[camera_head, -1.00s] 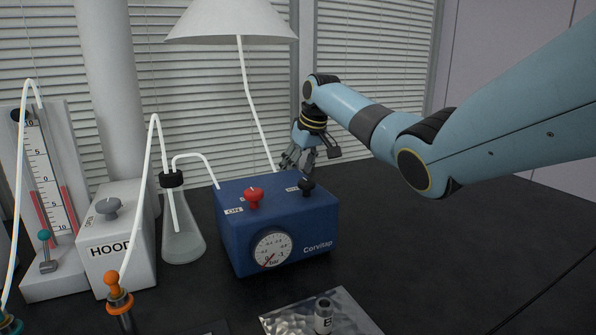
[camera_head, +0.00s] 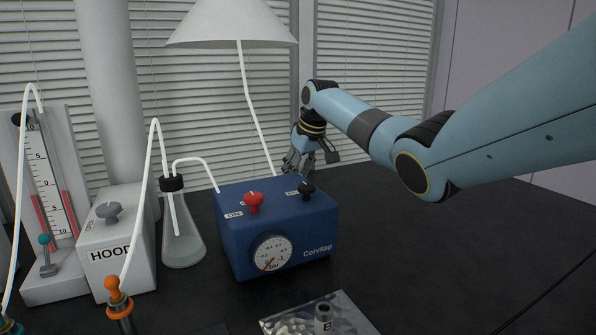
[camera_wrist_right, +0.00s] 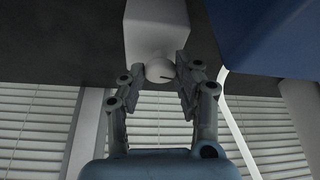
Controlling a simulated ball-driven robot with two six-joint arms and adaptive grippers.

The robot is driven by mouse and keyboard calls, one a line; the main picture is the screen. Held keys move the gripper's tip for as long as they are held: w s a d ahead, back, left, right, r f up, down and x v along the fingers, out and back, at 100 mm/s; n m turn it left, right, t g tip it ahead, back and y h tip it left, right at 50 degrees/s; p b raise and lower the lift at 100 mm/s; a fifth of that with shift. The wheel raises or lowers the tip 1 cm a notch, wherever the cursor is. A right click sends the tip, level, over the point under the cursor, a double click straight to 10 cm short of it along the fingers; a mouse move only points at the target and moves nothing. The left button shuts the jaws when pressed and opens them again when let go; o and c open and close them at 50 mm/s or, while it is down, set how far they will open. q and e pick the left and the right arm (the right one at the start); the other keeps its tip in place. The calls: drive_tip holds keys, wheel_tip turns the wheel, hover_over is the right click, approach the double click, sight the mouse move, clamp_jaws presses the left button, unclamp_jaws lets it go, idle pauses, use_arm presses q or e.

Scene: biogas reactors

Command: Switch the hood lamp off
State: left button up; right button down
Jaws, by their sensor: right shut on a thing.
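The lamp (camera_head: 232,24) has a white conical shade on a thin bent stem behind the blue pump box; no bright glow shows under the shade. My right gripper (camera_head: 304,168) reaches down behind the pump's far right corner, and the pump hides what its fingertips touch. In the right wrist view, my right gripper (camera_wrist_right: 169,82) is shut on a round white knob (camera_wrist_right: 159,70) with a dark line on it. The knob sits on a pale box (camera_wrist_right: 155,30). My left gripper is not in view.
The blue pump (camera_head: 277,230), with a red knob, a black knob and a gauge, stands close to the right gripper. A flask (camera_head: 183,245) and the HOOD box (camera_head: 117,250) stand left of it. The dark bench (camera_head: 430,255) is clear at right.

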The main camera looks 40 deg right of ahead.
drive_tip(key=m+p, duration=0.1)
drive_tip(key=p, duration=0.1)
drive_tip(key=m+h+p, duration=0.1)
drive_tip(key=m+p, duration=0.2)
drive_tip(key=shift+w+a+r+p, duration=0.1)
drive_tip(key=shift+a+r+p, duration=0.15)
drive_tip(key=shift+p, duration=0.1)
drive_tip(key=shift+f+m+g+h+p, duration=0.1)
drive_tip(key=shift+m+g+h+p, duration=0.35)
drive_tip(key=shift+m, duration=0.55)
drive_tip(key=shift+w+f+m+h, duration=0.1)
drive_tip(key=shift+m+h, duration=0.25)
drive_tip(key=shift+m, duration=0.55)
drive_tip(key=shift+f+m+g+h, duration=0.1)
drive_tip(key=shift+m+g+h, duration=0.25)
drive_tip(key=shift+m, duration=0.55)
drive_tip(key=shift+w+f+m+g+b, duration=0.1)
drive_tip(key=shift+m+g+b, duration=0.3)
drive_tip(key=shift+m+b, duration=0.45)
drive_tip(key=m+g+b, duration=0.1)
drive_tip(key=m+b, duration=0.2)
drive_tip(key=shift+h, duration=0.25)
drive_tip(key=shift+w+m+g+b, duration=0.1)
drive_tip(key=shift+m+g+b, duration=0.2)
drive_tip(key=shift+m+b, duration=0.65)
drive_tip(key=shift+r, duration=0.2)
